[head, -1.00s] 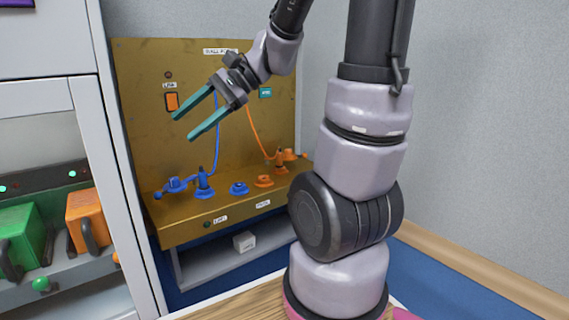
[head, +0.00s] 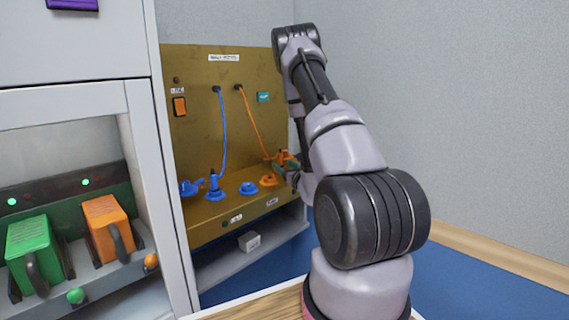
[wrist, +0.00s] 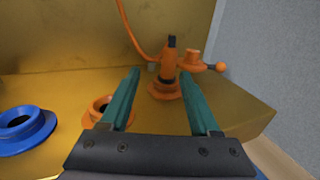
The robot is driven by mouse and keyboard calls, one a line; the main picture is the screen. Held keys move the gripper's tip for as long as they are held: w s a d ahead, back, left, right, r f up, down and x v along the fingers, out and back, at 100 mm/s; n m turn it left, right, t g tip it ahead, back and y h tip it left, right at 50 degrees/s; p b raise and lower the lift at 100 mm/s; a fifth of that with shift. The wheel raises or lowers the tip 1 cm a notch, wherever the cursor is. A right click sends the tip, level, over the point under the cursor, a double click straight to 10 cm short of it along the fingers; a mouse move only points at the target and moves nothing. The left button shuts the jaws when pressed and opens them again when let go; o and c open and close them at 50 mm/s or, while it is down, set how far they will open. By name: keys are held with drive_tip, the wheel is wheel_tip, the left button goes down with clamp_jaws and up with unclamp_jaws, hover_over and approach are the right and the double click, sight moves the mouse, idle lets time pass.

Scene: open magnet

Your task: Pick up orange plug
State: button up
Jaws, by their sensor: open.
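The orange plug (wrist: 170,62) stands upright in an orange socket on the brass ledge, with an orange cord running up from it and a black top. In the head view the orange plug (head: 283,157) is partly hidden by my gripper and arm. My gripper (wrist: 162,75) is open, its two teal fingers pointing at the plug from the front. In the wrist view the plug shows between and just beyond the fingertips, and nothing is held. The gripper (head: 280,170) also shows in the head view beside the plug.
An orange valve-like handle (wrist: 205,65) sits right of the plug. An empty orange socket (wrist: 97,108) and an empty blue socket (wrist: 25,128) lie left. A blue plug (head: 214,184) with a blue cord stands further left. A grey wall is close on the right.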

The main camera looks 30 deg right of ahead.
sight(280, 160)
drive_tip(key=shift+d+f+h, duration=0.3)
drive_tip(key=shift+d, duration=0.15)
drive_tip(key=w, duration=1)
drive_tip(key=shift+w+d, duration=0.2)
drive_tip(key=shift+d, duration=0.2)
clamp_jaws()
